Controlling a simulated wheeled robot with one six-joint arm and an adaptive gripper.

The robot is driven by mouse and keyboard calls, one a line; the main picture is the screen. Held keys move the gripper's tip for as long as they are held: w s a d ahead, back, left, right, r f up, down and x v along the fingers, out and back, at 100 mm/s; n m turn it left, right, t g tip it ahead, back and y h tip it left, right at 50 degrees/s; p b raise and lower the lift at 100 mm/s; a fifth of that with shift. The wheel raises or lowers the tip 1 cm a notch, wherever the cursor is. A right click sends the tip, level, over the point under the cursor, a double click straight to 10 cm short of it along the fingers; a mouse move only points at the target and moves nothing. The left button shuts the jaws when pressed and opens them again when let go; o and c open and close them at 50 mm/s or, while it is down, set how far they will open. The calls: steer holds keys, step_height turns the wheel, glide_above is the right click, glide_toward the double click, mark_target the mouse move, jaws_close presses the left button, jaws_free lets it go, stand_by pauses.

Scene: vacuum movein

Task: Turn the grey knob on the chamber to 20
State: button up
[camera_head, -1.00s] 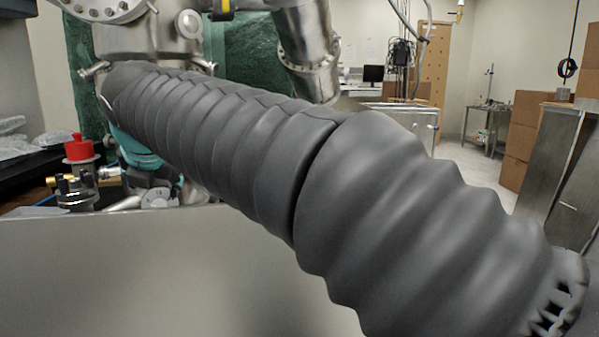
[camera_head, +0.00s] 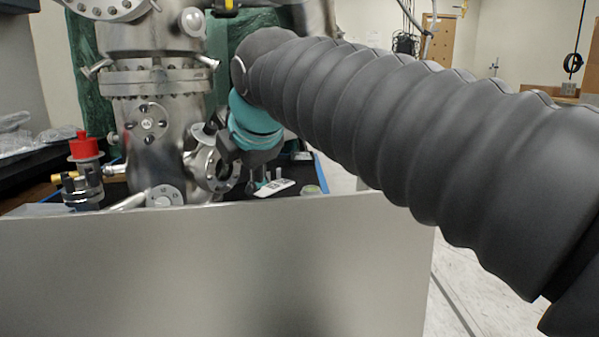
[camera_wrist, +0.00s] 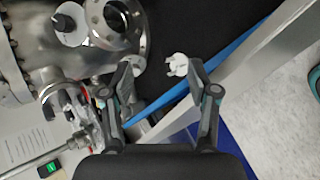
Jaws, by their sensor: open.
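The steel chamber (camera_head: 157,140) stands left of centre in the head view, behind a pale panel. A small dark grey knob (camera_head: 205,133) shows on its right side, close to my gripper (camera_head: 229,150), which is partly hidden by my wrist. In the wrist view, a dark knob on a round white dial (camera_wrist: 66,24) sits at the upper left, beside a steel flange; its numbers are too small to read. My gripper (camera_wrist: 161,76) is open, with nothing between the fingers. The knob is outside the fingers, up and to the left of them.
A white lobed part (camera_wrist: 177,65) shows beyond the fingertips. A blue strip (camera_wrist: 220,73) and a metal edge run diagonally at the right. A red-capped fitting (camera_head: 84,146) stands left of the chamber. The pale panel (camera_head: 215,265) fills the front.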

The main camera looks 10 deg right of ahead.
steer(key=s+d+m, duration=0.1)
steer(key=d+m, duration=0.1)
steer(key=s+d+m, duration=0.1)
steer(key=d+m, duration=0.1)
steer(key=d, duration=0.1)
steer(key=d+m, duration=0.2)
steer(key=d, duration=0.1)
steer(key=shift+s+m+p, duration=0.3)
steer(key=shift+s, duration=0.1)
steer(key=shift+s+d+f+m, duration=0.15)
steer(key=shift+s+d+m, duration=0.25)
steer(key=shift+d+m, duration=0.35)
steer(key=shift+a, duration=0.1)
